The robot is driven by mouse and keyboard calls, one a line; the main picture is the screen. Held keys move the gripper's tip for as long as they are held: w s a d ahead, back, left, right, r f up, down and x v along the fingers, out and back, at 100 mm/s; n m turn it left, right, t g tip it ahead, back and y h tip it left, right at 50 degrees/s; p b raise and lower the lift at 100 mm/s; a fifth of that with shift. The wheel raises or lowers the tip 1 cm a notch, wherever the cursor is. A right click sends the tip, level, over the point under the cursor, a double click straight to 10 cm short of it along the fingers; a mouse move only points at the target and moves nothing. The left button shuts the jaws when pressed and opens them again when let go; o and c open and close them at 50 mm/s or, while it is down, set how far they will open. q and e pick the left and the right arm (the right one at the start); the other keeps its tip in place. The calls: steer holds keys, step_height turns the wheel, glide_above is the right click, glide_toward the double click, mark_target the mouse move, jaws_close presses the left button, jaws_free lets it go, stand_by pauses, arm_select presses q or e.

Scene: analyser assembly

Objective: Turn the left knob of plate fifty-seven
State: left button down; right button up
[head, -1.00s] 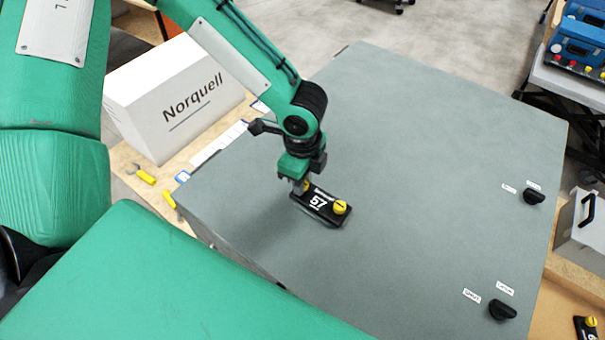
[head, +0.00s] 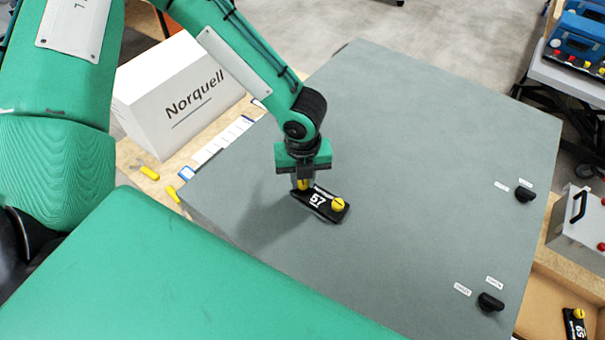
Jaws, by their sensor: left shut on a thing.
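Plate fifty-seven (head: 319,202) is a small black plate with a white "57", lying on the large grey panel (head: 400,130). Its right yellow knob (head: 338,204) is uncovered, with a dark slot across its top. Its left yellow knob (head: 303,185) shows only partly beneath my left gripper (head: 302,184). My left gripper points down from above and is shut on this left knob. The fingertips are partly hidden by the gripper's body. My right gripper is not in view.
Two black knobs with white labels, an upper one (head: 524,194) and a lower one (head: 490,302), stand on the panel's right side. A white "Norquell" box (head: 180,95) is at the left. Plate 59 (head: 575,325) lies in a bin at the lower right.

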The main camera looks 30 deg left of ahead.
arm_select(q)
steer(key=m, duration=0.3)
steer(key=m+p, duration=0.1)
steer(key=m, duration=0.2)
steer(key=shift+w+r, duration=0.2)
steer(key=m+p, duration=0.1)
steer(key=m, duration=0.4)
steer(key=shift+m, duration=0.4)
steer(key=m, duration=0.4)
steer(key=shift+m, duration=0.3)
steer(key=m, duration=0.4)
steer(key=shift+m, duration=0.4)
steer(key=c, duration=1.2)
jaws_free()
steer(key=shift+f, duration=0.15)
